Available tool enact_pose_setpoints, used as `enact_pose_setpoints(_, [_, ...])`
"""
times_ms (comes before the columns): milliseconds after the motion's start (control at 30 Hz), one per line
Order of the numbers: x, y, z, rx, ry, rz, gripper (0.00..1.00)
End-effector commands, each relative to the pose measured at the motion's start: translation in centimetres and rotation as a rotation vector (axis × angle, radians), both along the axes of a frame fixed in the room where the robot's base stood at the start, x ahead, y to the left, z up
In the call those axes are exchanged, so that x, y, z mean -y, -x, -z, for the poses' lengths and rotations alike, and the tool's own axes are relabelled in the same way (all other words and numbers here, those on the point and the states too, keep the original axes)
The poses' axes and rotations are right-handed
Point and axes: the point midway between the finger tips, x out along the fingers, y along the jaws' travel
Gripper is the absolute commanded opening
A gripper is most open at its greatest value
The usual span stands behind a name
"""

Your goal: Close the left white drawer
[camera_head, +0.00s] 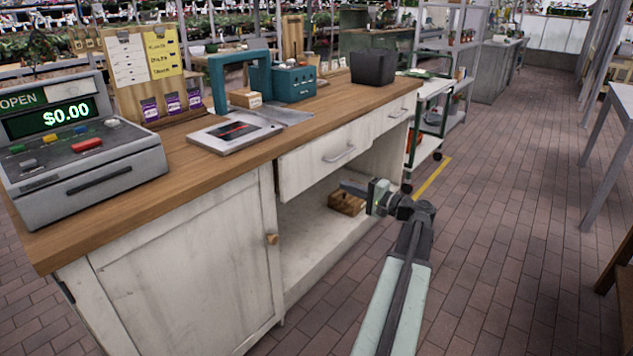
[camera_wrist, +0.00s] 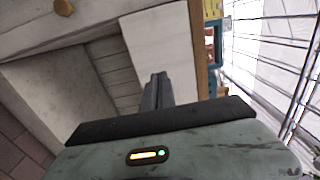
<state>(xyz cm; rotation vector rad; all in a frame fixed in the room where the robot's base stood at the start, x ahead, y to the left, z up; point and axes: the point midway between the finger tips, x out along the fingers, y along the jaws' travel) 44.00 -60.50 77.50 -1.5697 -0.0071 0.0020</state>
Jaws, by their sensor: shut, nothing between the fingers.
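The left white drawer (camera_head: 308,168) is under the wooden counter top, with a metal bar handle (camera_head: 341,154) on its front. Its front seems to stand a little proud of the cabinet; how far is hard to tell. In the wrist view a plain white panel, apparently this drawer's front (camera_wrist: 155,42), lies beyond my fingers. My gripper (camera_head: 346,186) is in front of the cabinet, below and right of the handle in the head view. Its fingers (camera_wrist: 158,78) are together and empty. Contact with the drawer cannot be told.
The right white drawer (camera_head: 393,115) is beside the left one. Below is an open shelf (camera_head: 310,240) with a small wooden crate (camera_head: 345,204). A cabinet door (camera_head: 190,275) with a wooden knob (camera_head: 272,239) is at the left.

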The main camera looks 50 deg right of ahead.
Motion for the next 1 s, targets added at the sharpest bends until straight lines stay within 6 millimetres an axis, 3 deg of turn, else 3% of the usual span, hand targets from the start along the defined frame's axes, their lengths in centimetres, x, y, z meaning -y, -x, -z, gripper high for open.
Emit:
enact_pose_setpoints(167, [0.3, -1.7, -0.1, -0.002, 0.0, 0.003, 0.0])
enact_pose_setpoints(500, [0.5, -8.9, 0.0, -0.003, 0.001, 0.006, 0.0])
enact_pose_setpoints(700, [0.5, -12.1, 0.0, -0.003, 0.001, 0.008, 0.0])
enact_pose_setpoints(1000, [0.5, -13.3, 0.0, -0.003, 0.001, 0.01, 0.0])
